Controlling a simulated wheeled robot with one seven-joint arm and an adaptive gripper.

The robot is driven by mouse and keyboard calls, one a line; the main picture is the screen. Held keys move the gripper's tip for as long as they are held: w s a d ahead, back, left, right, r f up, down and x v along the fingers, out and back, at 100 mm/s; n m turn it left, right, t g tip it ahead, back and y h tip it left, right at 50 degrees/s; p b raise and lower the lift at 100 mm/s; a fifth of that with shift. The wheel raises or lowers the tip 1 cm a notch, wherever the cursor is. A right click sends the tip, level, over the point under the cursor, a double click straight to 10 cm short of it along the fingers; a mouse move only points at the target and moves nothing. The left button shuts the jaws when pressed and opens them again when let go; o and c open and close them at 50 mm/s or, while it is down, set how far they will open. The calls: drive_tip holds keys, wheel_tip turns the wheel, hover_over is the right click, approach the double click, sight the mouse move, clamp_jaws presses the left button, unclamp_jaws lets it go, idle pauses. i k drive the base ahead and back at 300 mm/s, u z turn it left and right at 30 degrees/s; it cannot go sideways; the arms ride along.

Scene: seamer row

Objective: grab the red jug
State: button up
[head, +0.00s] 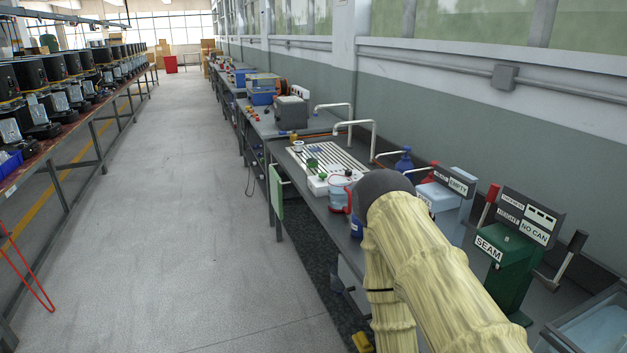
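A small red shape (431,173) shows at the back of the bench, by the wall. It looks like the red jug, but a pale box with a dark sign hides most of it. A clear container with red parts (340,195) stands nearer, by the bench's front edge; I cannot tell if it is a jug. My arm, in a cream sleeve, rises from the lower right, bends at a dark joint and drops again, covering part of the bench. My gripper is not visible in the head view.
A blue bottle (404,161) stands left of the red shape. A white ribbed tray (325,162) lies on the bench. A green SEAM machine (503,265) stands at right with upright levers. The aisle floor (180,200) at left is clear.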

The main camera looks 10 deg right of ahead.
sight(339, 187)
drive_tip(key=u, duration=0.05)
drive_tip(key=i, duration=1.1)
drive_tip(key=u, duration=0.1)
